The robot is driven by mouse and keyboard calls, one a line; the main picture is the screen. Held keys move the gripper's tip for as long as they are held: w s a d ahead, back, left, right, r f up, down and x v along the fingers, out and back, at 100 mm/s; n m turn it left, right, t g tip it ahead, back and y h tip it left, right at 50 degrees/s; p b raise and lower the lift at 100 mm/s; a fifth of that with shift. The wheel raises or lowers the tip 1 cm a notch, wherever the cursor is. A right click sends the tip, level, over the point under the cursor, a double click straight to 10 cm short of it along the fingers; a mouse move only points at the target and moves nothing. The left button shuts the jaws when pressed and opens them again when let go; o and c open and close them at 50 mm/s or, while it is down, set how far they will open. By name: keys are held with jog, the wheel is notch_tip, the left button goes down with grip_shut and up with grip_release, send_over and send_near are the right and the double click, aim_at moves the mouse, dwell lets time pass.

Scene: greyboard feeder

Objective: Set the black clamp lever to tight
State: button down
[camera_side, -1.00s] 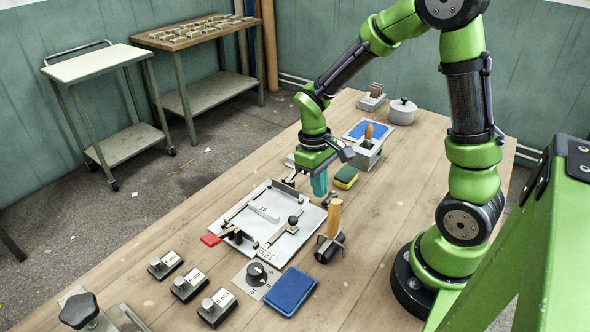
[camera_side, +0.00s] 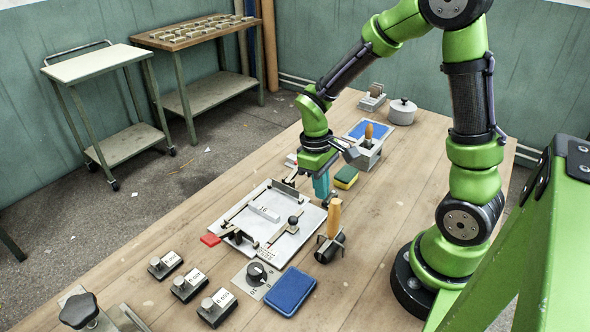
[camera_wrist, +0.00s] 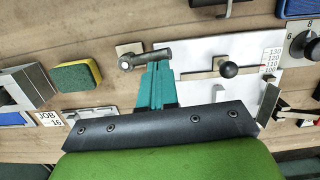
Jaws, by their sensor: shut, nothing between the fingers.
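The clamp lever looks like a dark grey bar with a round hub (camera_wrist: 126,62) on a small beige plate, at the edge of the white board (camera_wrist: 195,49) in the wrist view. The bar reaches from its hub to the right, towards the board. My gripper (camera_wrist: 158,66) has teal fingers, shut and empty, with the tips right at the bar; I cannot tell if they touch it. In the side view my gripper (camera_side: 322,195) points down beside the far right corner of the board (camera_side: 300,241), largely hiding the lever. I cannot read any tight marking.
A black ball knob (camera_side: 293,220) and a red handle (camera_side: 210,240) are on the board. A roller with a wooden handle (camera_side: 334,217) stands close to my gripper. A yellow-green sponge (camera_side: 346,175) lies just behind.

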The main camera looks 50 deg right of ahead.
aim_at(336, 191)
jog(key=shift+s+n, duration=0.25)
jog(key=shift+n, duration=0.45)
jog(key=n, duration=0.1)
jog(key=s+n, duration=0.1)
jog(key=n, duration=0.1)
jog(key=shift+s+n+h, duration=0.3)
jog(key=shift+h, duration=0.1)
jog(key=n, duration=0.1)
jog(key=s+n, duration=0.1)
jog(key=n, duration=0.1)
jog(key=shift+s+d+t, duration=0.15)
jog(key=shift+d+t, duration=0.15)
jog(key=n, duration=0.3)
jog(key=shift+s+d+h, duration=0.35)
jog(key=shift+s+h, duration=0.05)
jog(key=shift+s+d, duration=0.15)
jog(key=shift+s+d+f, duration=0.1)
jog(key=shift+s+d, duration=0.2)
jog(key=shift+s, duration=0.1)
dwell(0.7)
